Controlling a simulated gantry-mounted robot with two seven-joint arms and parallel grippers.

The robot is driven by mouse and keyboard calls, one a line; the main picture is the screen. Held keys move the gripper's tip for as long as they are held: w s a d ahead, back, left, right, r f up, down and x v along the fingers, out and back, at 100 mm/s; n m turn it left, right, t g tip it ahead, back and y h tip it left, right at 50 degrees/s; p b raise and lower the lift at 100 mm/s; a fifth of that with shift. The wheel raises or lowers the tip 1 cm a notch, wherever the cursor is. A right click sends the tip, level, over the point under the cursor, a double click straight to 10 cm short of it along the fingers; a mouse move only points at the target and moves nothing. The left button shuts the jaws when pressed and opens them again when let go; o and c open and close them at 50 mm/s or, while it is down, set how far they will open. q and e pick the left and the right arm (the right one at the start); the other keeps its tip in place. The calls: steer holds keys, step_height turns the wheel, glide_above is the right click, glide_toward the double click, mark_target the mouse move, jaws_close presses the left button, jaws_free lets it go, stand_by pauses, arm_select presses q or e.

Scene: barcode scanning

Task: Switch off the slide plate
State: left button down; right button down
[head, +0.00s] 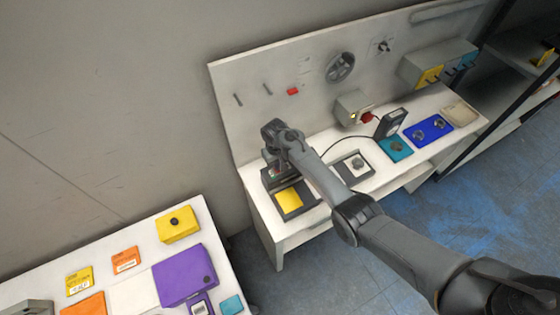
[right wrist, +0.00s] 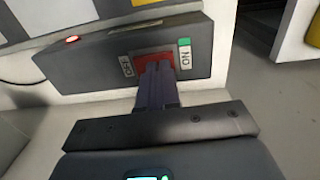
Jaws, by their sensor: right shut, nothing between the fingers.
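The slide plate (head: 296,213) is a dark box with a yellow square on top, at the left end of the back workbench. In the right wrist view its dark front face (right wrist: 100,67) carries a red rocker switch (right wrist: 142,63) between the OFF label (right wrist: 126,66) and the ON label (right wrist: 186,56). A small red light (right wrist: 72,39) glows on this face. My right gripper (right wrist: 157,68) is shut and empty, its fingertips over the switch and partly hiding it; contact is unclear. In the head view the right gripper (head: 277,170) is at the slide plate's far side. My left gripper is out of view.
The back workbench (head: 263,215) also holds a white-topped device (head: 355,166), a teal plate (head: 396,149) and a blue plate (head: 429,130). A pegboard wall (head: 300,72) rises behind. A front table (head: 133,290) holds yellow, orange and purple items.

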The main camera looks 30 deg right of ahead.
steer(key=r+p, duration=0.2)
steer(key=d+r+p, duration=0.1)
steer(key=r+p, duration=0.1)
steer(key=r, duration=0.1)
steer(key=shift+p, duration=0.3)
step_height(320, 180, up, 9)
steer(key=b, duration=0.1)
steer(key=shift+a+b, duration=0.25)
steer(key=shift+b, duration=0.1)
steer(key=p, duration=0.2)
steer(key=a+h+p, duration=0.1)
steer(key=p, duration=0.2)
steer(key=shift+s, duration=0.25)
